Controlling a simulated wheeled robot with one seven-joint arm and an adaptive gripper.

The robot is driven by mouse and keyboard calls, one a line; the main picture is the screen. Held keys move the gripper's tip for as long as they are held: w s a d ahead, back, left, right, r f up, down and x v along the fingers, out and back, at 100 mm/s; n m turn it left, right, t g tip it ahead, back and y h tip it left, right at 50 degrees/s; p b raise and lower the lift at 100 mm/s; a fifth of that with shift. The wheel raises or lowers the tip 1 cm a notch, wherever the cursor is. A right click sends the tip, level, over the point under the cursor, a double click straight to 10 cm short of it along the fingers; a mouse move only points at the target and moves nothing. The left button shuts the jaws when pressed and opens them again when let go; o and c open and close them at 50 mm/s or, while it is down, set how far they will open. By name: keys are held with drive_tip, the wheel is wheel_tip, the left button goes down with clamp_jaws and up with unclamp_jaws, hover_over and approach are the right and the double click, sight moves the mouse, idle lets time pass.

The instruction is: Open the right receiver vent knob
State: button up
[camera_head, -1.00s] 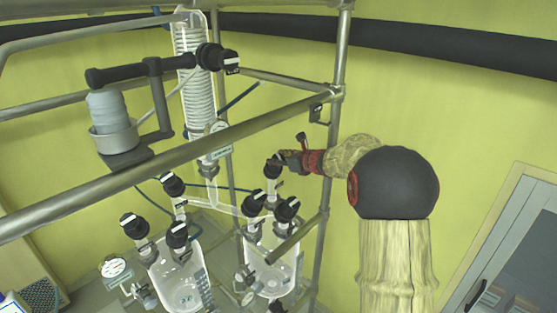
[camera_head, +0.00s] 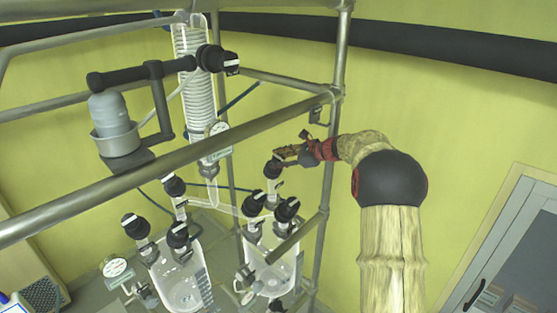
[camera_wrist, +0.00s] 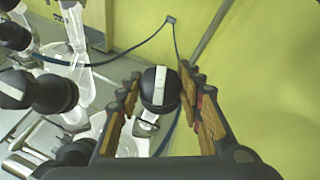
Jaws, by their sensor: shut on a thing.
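A black vent knob (camera_head: 273,168) with a pale stripe tops the glass neck above the right receiver (camera_head: 270,262). My gripper (camera_head: 281,157) is at this knob, reaching in from the right. In the wrist view the knob (camera_wrist: 160,90) sits between the two wood-coloured fingers of my gripper (camera_wrist: 162,82), its stripe running roughly up and down the picture. The fingers are shut on the knob, though the contact itself is hard to see. The clear neck shows below it.
Two other black knobs, left (camera_head: 254,203) and right (camera_head: 288,208), stand just below on the right receiver. The left receiver (camera_head: 182,285) carries similar knobs. A metal frame post (camera_head: 329,180) runs close to my arm, and a rail (camera_head: 170,160) crosses in front.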

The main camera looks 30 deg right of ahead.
sight(279, 157)
idle(0.4)
drive_tip(key=o, duration=1.2)
drive_tip(key=shift+r, duration=0.15)
wheel_tip(279, 157, up, 10)
drive_tip(key=shift+f, duration=0.15)
